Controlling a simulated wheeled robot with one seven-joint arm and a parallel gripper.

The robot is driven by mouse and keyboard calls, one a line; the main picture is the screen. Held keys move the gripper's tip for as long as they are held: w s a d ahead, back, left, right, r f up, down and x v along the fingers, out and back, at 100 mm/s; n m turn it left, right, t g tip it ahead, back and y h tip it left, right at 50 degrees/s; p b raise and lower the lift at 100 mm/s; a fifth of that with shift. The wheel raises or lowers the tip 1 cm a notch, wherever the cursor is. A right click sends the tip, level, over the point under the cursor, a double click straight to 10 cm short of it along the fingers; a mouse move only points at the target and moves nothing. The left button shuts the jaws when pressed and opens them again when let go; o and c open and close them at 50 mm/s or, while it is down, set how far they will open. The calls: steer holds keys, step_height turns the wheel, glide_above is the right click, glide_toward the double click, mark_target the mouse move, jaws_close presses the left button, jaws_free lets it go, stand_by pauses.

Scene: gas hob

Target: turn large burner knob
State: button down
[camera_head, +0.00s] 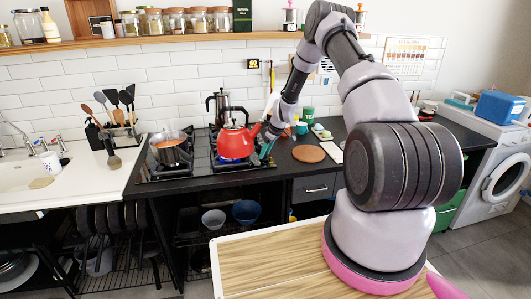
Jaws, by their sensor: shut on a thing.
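The gas hob (153,178) is set in the dark counter. A red kettle (234,141) stands on its right front burner, with a blue flame (231,160) showing beneath it. My gripper (265,154) reaches down at the hob's right edge, just right of the kettle. It is small in this view and its fingers look closed at the large burner knob, which is hidden by the gripper itself.
A steel pot (171,153) with orange contents sits on the left burner. A metal coffee pot (218,107) stands behind the kettle. A round wooden board (308,153) lies right of my gripper. The kettle's spout is close to my wrist.

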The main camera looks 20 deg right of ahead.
steer(key=shift+m, duration=0.3)
steer(key=m, duration=0.2)
steer(key=m+t+h, duration=0.1)
steer(key=shift+s+a+m, duration=0.15)
steer(key=shift+a+m, duration=0.05)
steer(key=shift+m, duration=0.2)
steer(key=m+h, duration=0.1)
steer(key=m, duration=0.2)
steer(key=shift+a+m+h, duration=0.2)
steer(key=shift+m+h, duration=0.1)
steer(key=shift+h, duration=0.1)
steer(key=m+h, duration=0.1)
steer(key=m, duration=0.2)
steer(key=shift+a+m, duration=0.15)
steer(key=shift+m, duration=0.15)
steer(key=shift+m+g+h, duration=0.3)
steer(key=shift+m+h, duration=0.6)
steer(key=shift+m, duration=1.2)
steer(key=shift+c, duration=1.6)
jaws_free()
